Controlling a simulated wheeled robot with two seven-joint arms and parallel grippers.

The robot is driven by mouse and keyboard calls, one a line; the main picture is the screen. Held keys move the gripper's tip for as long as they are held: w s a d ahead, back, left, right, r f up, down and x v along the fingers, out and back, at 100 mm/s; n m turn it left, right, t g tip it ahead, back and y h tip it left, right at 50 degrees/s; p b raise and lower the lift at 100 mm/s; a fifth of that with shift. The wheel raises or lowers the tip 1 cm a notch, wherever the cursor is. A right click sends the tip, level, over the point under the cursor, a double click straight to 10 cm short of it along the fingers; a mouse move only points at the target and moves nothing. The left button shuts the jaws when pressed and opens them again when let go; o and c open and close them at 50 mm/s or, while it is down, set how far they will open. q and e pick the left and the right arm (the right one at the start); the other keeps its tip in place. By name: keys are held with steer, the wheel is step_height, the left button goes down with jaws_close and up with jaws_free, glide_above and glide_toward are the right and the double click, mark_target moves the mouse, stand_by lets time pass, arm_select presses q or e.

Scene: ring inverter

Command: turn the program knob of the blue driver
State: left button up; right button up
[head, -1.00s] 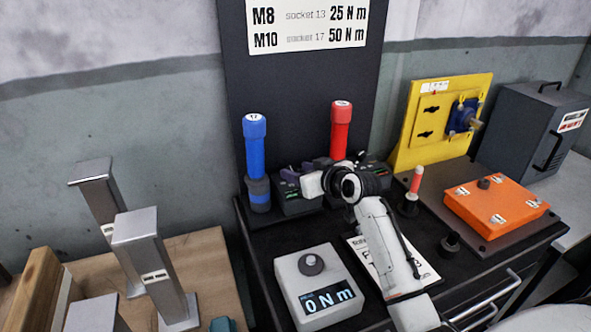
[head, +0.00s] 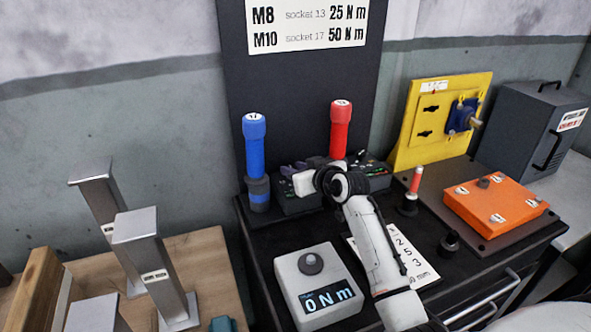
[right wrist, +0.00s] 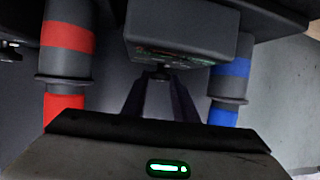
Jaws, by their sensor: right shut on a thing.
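The blue driver (head: 254,145) stands upright at the left of the black bench top, and its lower body (right wrist: 232,75) shows at the right in the right wrist view. Beside it is a dark grey control box (head: 290,204) with small green lights, also in the right wrist view (right wrist: 180,38). A small dark knob (right wrist: 160,73) sticks out of this box between the fingertips of my right gripper (right wrist: 160,88). These dark fingers (head: 296,168) are shut on the knob, partly hidden by the wrist in the head view. My left gripper is not in view.
The red driver (head: 340,130) stands close behind my right arm, with a second control box near it. A torque tester (head: 318,290) reading 0 N m sits in front. An orange housing (head: 495,203) and yellow plate stand right. Metal posts (head: 145,255) stand left.

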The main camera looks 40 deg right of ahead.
steer(key=shift+a+f+m+g+h, duration=0.1)
steer(key=shift+a+m+g+h, duration=0.1)
steer(key=shift+m+h, duration=0.45)
steer(key=shift+a+m+g+h, duration=0.1)
steer(key=shift+a+m+h, duration=0.05)
steer(key=shift+m+h, duration=0.5)
steer(key=o, duration=1)
steer(key=shift+d, duration=0.1)
